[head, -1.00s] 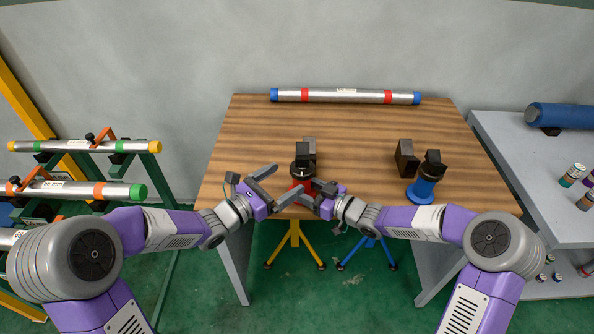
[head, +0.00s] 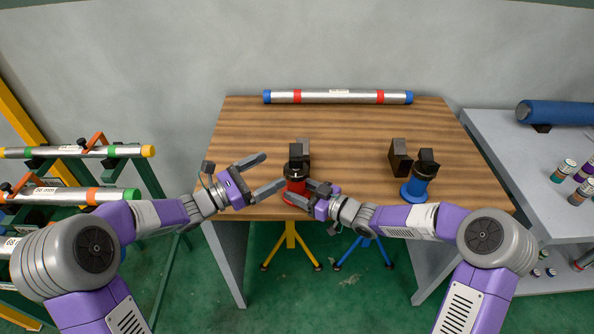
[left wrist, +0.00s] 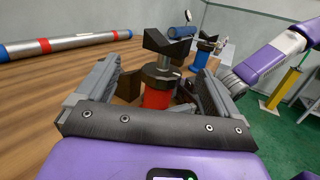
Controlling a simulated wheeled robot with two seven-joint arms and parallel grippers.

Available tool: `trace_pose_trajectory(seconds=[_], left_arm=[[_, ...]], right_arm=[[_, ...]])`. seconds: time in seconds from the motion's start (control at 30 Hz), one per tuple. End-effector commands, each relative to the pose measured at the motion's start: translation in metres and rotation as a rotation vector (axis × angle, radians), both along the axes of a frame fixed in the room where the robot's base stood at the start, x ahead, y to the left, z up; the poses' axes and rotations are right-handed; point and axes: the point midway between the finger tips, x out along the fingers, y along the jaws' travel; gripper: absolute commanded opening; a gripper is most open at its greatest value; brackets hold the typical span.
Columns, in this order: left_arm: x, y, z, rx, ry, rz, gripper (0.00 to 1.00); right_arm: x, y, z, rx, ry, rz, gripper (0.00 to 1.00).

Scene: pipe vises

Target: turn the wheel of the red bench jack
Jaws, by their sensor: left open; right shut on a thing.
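The red bench jack (head: 295,187) stands at the table's front edge, upright, with a black V-shaped head (head: 296,155). It also shows in the left wrist view (left wrist: 158,93), framed between my left fingers. My left gripper (head: 275,170) is open and empty, just left of the jack, its fingers pointing toward it. My right gripper (head: 300,192) is shut on the red bench jack low at its front right. Its fingers hide part of the red body. I cannot make out the wheel clearly.
A blue jack (head: 417,186) stands at the right front, with a dark block (head: 399,157) beside it. A steel pipe with red bands (head: 338,97) lies along the table's back. Racks with pipes (head: 85,152) stand left, a grey shelf (head: 500,150) right. The middle of the table (head: 340,130) is clear.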

Motion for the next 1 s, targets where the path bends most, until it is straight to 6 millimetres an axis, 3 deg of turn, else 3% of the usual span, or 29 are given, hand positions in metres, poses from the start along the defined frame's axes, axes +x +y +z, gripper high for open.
trace_pose_trajectory(seconds=[0.2,0.6,0.77,1.0], left_arm=[[0.019,0.010,-0.004,0.015,-0.009,-0.219,0.95],[0.023,0.023,-0.025,0.097,0.062,-0.421,0.95],[0.024,0.007,-0.025,0.099,0.063,-0.429,0.95],[0.030,-0.041,-0.025,0.099,0.063,-0.429,0.95]], right_arm=[[0.000,-0.003,-0.007,-0.011,0.013,-0.004,0.38],[0.000,-0.003,-0.007,-0.011,0.013,-0.004,0.38],[0.000,-0.003,-0.007,-0.011,0.013,-0.004,0.38],[0.000,-0.003,-0.007,-0.011,0.013,-0.004,0.38]])
